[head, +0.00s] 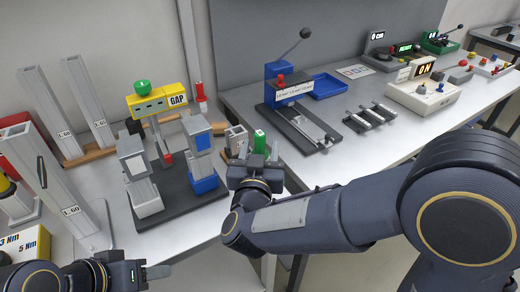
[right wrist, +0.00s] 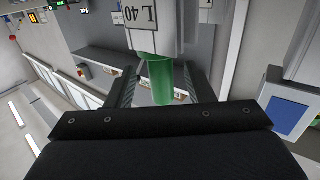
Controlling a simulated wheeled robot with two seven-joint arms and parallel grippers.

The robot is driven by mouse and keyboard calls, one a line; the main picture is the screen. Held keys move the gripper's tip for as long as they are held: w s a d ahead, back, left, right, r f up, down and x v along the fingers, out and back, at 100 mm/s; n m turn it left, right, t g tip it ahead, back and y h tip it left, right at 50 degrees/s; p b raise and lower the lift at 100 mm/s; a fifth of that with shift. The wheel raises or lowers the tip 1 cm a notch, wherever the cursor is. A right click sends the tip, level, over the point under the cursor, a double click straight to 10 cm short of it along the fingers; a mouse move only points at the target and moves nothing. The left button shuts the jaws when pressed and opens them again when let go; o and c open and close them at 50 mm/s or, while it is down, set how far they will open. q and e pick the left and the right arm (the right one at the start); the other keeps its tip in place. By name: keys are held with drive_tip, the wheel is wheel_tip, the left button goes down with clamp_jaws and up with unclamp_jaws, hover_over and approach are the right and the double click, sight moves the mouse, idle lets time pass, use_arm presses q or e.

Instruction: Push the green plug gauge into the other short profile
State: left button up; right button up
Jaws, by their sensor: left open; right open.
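My right gripper (head: 262,160) is open around the plug gauge. My left gripper (head: 150,271) is open at the bottom left, away from it.
A black fixture base (head: 178,207) with grey and blue blocks and a yellow GAP gauge (head: 160,103) stands left of my right gripper. Tall profiles (head: 45,172) stand at the far left. A lever press (head: 284,88) stands behind right. The bench (head: 345,150) near its front edge is clear.

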drive_tip(key=w, duration=0.4)
drive_tip(key=shift+d, duration=0.1)
clamp_jaws()
drive_tip(key=shift+r, duration=0.1)
